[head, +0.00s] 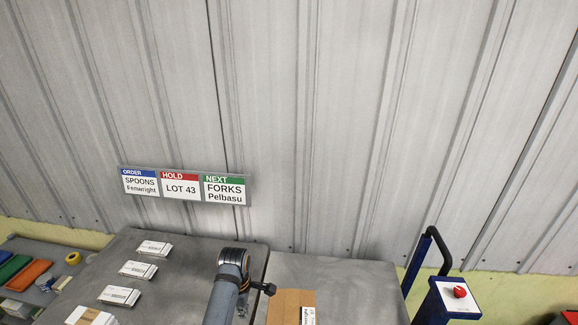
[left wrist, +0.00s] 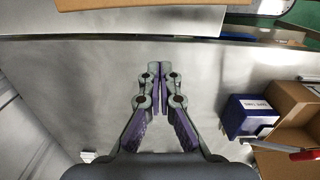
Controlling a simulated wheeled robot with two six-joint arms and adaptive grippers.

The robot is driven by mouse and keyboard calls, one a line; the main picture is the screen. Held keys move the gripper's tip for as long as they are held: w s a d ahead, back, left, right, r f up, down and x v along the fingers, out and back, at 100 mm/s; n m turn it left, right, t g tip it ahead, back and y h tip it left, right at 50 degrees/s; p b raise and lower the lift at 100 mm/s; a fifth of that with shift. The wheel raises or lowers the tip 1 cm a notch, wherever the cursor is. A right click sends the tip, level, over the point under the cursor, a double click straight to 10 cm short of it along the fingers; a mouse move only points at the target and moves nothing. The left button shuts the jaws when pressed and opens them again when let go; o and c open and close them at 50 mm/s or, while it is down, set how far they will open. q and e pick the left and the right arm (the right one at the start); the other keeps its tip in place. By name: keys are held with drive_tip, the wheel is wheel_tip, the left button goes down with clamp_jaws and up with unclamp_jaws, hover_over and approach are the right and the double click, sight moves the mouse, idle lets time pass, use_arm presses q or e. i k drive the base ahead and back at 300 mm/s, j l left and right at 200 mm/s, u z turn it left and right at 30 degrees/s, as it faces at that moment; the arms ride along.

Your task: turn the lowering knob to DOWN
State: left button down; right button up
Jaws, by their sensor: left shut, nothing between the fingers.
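A red knob (head: 460,292) sits on a white plate on top of a blue post (head: 436,310) at the lower right of the head view. Any lettering on the plate is too small to read, so I cannot tell its setting. My left arm rises from the bottom middle of the head view, well to the left of the knob; its fingertips cannot be made out there. In the left wrist view my left gripper (left wrist: 163,72) is shut and empty, over a bare grey surface. The knob does not show in that view. My right gripper is not in view.
A black handle (head: 441,247) stands beside the post. White packs (head: 137,270) lie on the left grey table, and a cardboard box (head: 290,306) is right of my arm. In the left wrist view, a blue box (left wrist: 247,115) and cardboard boxes (left wrist: 290,118) stand to the right.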

sight(460, 291)
drive_tip(key=k+l, duration=0.35)
drive_tip(key=l, duration=0.15)
drive_tip(key=k+l, duration=0.4)
drive_tip(key=l, duration=0.1)
